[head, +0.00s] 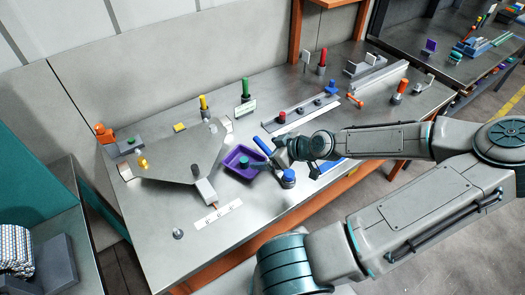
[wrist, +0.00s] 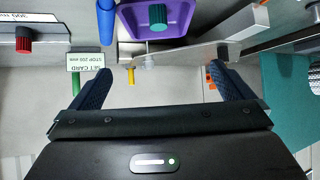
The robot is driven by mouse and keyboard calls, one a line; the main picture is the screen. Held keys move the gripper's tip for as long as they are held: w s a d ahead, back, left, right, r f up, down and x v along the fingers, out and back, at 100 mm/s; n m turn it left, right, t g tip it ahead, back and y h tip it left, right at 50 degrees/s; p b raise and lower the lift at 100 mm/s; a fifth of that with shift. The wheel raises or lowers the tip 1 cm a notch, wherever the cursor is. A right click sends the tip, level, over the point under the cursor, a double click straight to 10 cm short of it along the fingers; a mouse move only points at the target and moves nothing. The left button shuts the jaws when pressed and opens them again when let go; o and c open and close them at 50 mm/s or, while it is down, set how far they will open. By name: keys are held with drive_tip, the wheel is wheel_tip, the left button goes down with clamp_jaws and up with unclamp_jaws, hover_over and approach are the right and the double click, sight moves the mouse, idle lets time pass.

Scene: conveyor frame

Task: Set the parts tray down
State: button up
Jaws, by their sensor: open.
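The purple parts tray (head: 232,171) is at the middle of the steel bench in the head view and appears to rest on it. A green knob (head: 244,160) sits inside it. In the wrist view the tray (wrist: 183,30) is at the top centre, with the green ribbed knob (wrist: 157,16) inside. My gripper (head: 266,161) is just right of the tray in the head view. In the wrist view my gripper (wrist: 162,80) is open, its two dark fingers wide apart with nothing held between them. The tray lies beyond the fingertips.
A blue knob (head: 288,177) and a blue bar (head: 262,146) are close to my gripper. A steel plate (head: 178,155) stands left of the tray. A green post with a card (head: 245,92) is behind. The front-left bench surface (head: 160,215) is mostly clear.

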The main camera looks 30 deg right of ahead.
drive_tip(key=s+a+f+g, duration=0.1)
drive_tip(key=a+f+g, duration=0.2)
drive_tip(key=s+a+f+g, duration=0.1)
drive_tip(key=g, duration=0.1)
drive_tip(key=shift+s+a+f, duration=0.2)
drive_tip(key=shift+s+f, duration=0.15)
drive_tip(key=s+g+h, duration=0.2)
drive_tip(key=g, duration=0.1)
drive_tip(key=shift+s+a+r, duration=0.2)
drive_tip(key=shift+s+a, duration=0.05)
drive_tip(key=shift+a, duration=0.15)
drive_tip(key=s+a+r+m, duration=0.1)
drive_tip(key=a+r, duration=0.3)
drive_tip(key=r, duration=0.3)
drive_tip(key=s+a+r+m+t+h, duration=0.1)
drive_tip(key=a+r, duration=0.3)
drive_tip(key=r, duration=0.4)
drive_tip(key=s+a+r+m+t+h, duration=0.1)
drive_tip(key=s+a+r+m, duration=0.2)
drive_tip(key=r, duration=0.5)
drive_tip(key=shift+s+a, duration=0.15)
drive_tip(key=shift+a, duration=0.55)
